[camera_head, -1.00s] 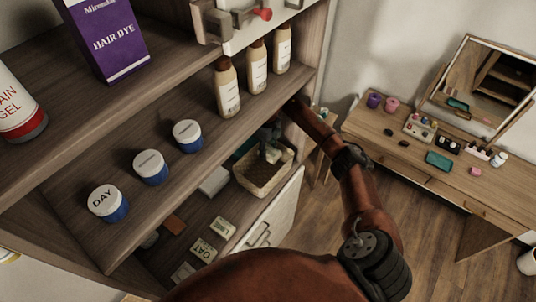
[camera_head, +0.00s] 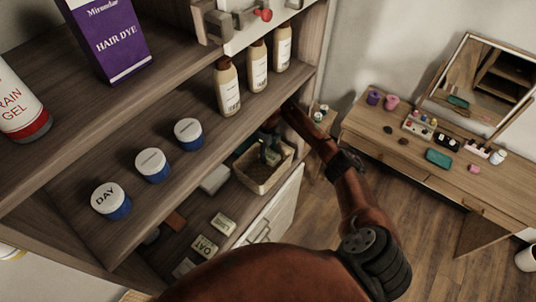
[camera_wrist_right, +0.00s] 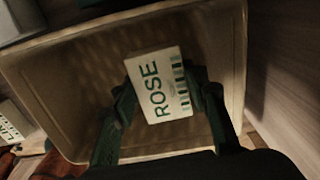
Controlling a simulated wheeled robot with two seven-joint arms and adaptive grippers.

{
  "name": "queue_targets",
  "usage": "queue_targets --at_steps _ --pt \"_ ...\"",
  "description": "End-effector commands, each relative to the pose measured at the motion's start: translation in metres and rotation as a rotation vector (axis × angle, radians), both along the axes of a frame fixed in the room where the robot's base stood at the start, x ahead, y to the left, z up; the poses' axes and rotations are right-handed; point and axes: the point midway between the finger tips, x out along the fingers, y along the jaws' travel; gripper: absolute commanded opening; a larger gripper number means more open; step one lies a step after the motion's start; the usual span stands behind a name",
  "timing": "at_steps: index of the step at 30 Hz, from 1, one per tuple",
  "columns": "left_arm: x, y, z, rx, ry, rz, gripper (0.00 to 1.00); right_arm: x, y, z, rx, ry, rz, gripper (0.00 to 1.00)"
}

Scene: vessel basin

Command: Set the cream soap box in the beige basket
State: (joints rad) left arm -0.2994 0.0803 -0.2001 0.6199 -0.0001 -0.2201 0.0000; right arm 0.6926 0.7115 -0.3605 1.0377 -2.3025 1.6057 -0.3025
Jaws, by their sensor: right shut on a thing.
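The cream soap box, marked ROSE (camera_wrist_right: 158,84), is between the two dark green fingers of my right gripper (camera_wrist_right: 167,95) in the right wrist view. The fingers are shut on its sides. The beige basket (camera_wrist_right: 60,85) lies below and around the box in that view. In the head view the basket (camera_head: 249,181) stands on the lower shelf, and my right gripper (camera_head: 268,152) reaches into its opening from behind. Whether the box touches the basket floor I cannot tell. My left gripper is not in view.
Left of the basket are a pale box (camera_head: 214,180) and several small soap boxes, one marked OAT (camera_head: 204,247). The shelf above, with blue-white jars (camera_head: 152,165) and bottles (camera_head: 228,88), overhangs closely. The shelf's side wall is right of the basket.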

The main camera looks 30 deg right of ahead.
Motion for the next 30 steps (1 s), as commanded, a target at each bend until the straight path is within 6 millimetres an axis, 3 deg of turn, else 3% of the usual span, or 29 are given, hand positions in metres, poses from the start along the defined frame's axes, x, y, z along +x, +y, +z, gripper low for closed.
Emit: queue_targets --at_steps 5,6,13,23,28,30 --pt "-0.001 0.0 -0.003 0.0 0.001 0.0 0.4 0.0 0.0 -0.003 -0.001 0.0 0.0 0.15" --pt "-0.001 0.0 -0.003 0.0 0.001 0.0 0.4 0.0 0.0 -0.003 -0.001 0.0 0.0 0.43" --pt "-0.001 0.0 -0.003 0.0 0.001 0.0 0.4 0.0 0.0 -0.003 0.0 0.0 0.0 0.58" --pt "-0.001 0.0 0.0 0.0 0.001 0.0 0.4 0.0 0.0 0.0 0.0 0.0 0.0 0.59" --pt "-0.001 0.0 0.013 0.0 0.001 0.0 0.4 0.001 0.0 0.016 0.0 -0.001 -0.001 0.59" --pt "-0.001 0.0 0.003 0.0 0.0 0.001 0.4 0.002 -0.002 0.027 -0.003 -0.006 0.001 0.59"
